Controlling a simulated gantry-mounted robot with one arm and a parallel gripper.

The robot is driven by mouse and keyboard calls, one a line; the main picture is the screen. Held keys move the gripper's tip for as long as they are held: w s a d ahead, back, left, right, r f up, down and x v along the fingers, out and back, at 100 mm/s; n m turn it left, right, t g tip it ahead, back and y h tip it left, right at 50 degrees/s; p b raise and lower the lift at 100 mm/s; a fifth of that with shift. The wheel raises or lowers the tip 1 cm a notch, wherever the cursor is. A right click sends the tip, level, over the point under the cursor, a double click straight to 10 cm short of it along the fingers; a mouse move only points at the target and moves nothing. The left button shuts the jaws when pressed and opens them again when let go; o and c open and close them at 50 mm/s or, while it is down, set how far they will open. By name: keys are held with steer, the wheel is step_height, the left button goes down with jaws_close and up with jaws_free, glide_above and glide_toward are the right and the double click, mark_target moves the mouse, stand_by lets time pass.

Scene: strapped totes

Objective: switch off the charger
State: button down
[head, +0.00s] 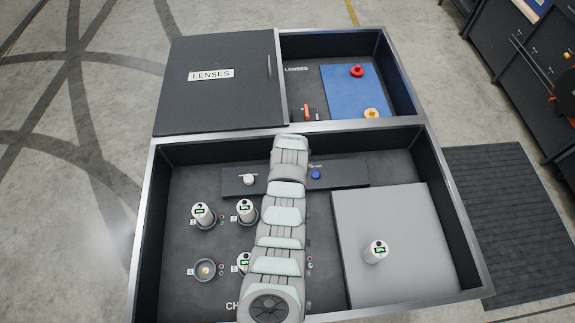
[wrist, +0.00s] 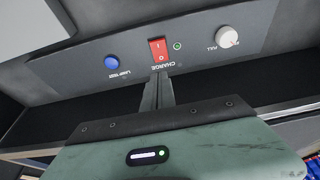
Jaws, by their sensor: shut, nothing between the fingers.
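The charger's red rocker switch (wrist: 158,50) sits on a dark panel in the wrist view, above an upside-down CHARGE label. It carries I and O marks; the O end is nearer my gripper. A small green light (wrist: 178,45) beside it looks lit. My gripper (wrist: 161,76) is shut and empty, its tips at the switch's lower edge in the picture. I cannot tell whether they touch it. In the head view my arm covers the switch and gripper, in front of the panel (head: 343,172).
A blue button (wrist: 112,62) and a white knob (wrist: 227,36) flank the switch. White cells such as one at upper left (head: 201,213) stand in charger sockets; another cell (head: 376,251) stands on a grey pad (head: 400,208). Tote walls (head: 452,220) enclose the area.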

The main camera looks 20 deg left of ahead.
steer(key=shift+v, duration=1.75)
steer(key=shift+w, duration=0.2)
